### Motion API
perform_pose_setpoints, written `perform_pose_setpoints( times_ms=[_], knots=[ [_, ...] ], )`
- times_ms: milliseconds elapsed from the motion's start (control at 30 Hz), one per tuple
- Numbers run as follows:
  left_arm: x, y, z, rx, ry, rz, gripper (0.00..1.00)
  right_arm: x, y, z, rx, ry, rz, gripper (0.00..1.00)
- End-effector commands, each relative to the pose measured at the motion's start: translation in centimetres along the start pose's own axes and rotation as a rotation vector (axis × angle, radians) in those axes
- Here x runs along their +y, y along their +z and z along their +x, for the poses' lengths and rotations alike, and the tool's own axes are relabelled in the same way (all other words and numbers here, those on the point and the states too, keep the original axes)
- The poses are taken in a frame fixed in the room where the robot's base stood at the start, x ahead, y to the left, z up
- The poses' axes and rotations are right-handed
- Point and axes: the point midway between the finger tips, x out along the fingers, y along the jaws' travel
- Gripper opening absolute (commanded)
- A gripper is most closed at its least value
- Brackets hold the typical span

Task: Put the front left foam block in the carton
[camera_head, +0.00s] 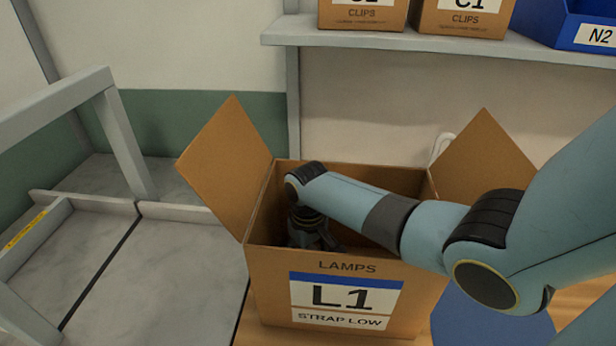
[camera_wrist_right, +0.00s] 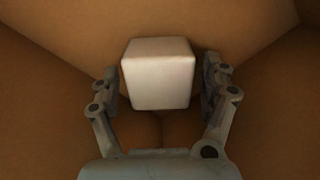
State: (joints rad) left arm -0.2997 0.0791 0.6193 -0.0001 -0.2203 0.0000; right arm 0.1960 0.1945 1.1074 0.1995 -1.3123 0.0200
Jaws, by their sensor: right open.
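The carton (camera_head: 268,272) labelled LAMPS L1 stands on the table with its side flaps open. My right arm reaches in from the right, and its wrist points down into the carton. In the right wrist view a white foam block (camera_wrist_right: 158,75) sits inside the carton, between the two fingers of my right gripper (camera_wrist_right: 160,88). The fingers are open, with a narrow gap showing at the sides of the block. In the head view the carton's front wall hides the block and the fingertips. My left gripper is not in view.
A grey frame and bench surface (camera_head: 160,270) lie left of the carton. A shelf (camera_head: 400,40) behind holds CLIPS boxes (camera_head: 362,14) and a blue bin (camera_head: 575,25). A blue round surface (camera_head: 480,318) lies right of the carton.

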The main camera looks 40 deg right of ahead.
Motion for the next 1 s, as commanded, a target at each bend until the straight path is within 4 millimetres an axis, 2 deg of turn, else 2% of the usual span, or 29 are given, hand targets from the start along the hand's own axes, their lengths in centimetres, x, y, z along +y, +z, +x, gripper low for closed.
perform_pose_setpoints(
  times_ms=[300, 500, 700, 1000],
  knots=[
    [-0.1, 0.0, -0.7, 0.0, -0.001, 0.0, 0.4, 0.1, -0.1, -6.7, 0.005, 0.002, -0.001, 0.8],
    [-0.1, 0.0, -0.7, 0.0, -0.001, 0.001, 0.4, 0.1, -0.1, -10.2, 0.003, 0.002, 0.0, 0.8],
    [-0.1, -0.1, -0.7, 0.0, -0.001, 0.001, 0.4, 0.0, 0.0, -11.6, 0.001, 0.0, 0.001, 0.8],
    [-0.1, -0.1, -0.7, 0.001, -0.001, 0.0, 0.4, 0.0, 0.0, -11.6, 0.0, 0.0, 0.001, 0.8]
  ],
)
